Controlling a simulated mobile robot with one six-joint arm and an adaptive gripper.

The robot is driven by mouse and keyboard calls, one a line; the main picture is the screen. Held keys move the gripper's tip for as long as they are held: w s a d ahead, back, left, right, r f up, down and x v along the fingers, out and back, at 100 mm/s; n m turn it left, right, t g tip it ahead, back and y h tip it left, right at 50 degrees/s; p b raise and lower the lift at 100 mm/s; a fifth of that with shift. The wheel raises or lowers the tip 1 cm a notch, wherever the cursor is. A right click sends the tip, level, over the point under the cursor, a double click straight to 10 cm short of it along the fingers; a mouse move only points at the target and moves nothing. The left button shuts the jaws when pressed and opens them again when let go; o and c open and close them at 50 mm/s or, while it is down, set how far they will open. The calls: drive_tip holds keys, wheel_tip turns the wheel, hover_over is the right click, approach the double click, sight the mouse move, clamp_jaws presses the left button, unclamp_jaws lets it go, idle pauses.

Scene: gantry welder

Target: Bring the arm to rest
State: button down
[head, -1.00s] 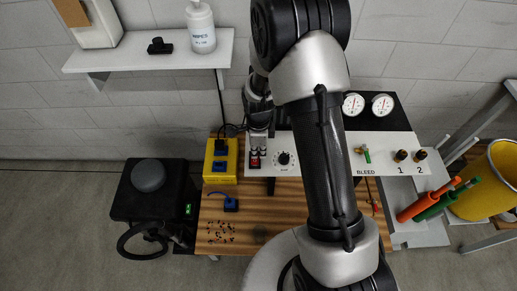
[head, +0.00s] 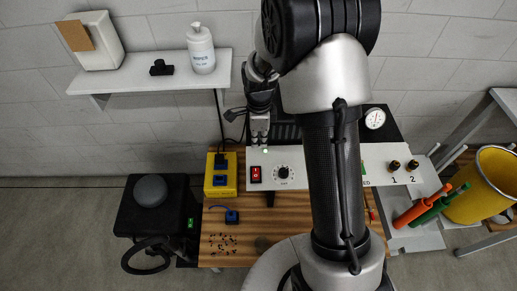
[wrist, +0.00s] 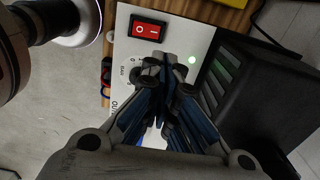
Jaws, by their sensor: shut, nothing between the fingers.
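My gripper (head: 260,132) is shut and empty. In the head view it hangs just above the back edge of the white control panel (head: 318,174), behind the red rocker switch (head: 255,174). The wrist view shows the closed fingertips (wrist: 168,68) in front of the panel, with the red switch (wrist: 149,29) clear of them. A green light (wrist: 191,60) glows beside the fingertips. The fingers partly hide the panel's dial in that view; the head view shows the black dial (head: 283,172) clearly. My arm crosses the panel and hides its middle.
A yellow box (head: 220,183) and a blue item (head: 231,216) are on the wooden bench (head: 222,257). A wall shelf (head: 150,72) holds a white bottle (head: 202,50).

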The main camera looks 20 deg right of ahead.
drive_tip(key=shift+r, duration=0.65)
drive_tip(key=shift+w, duration=0.1)
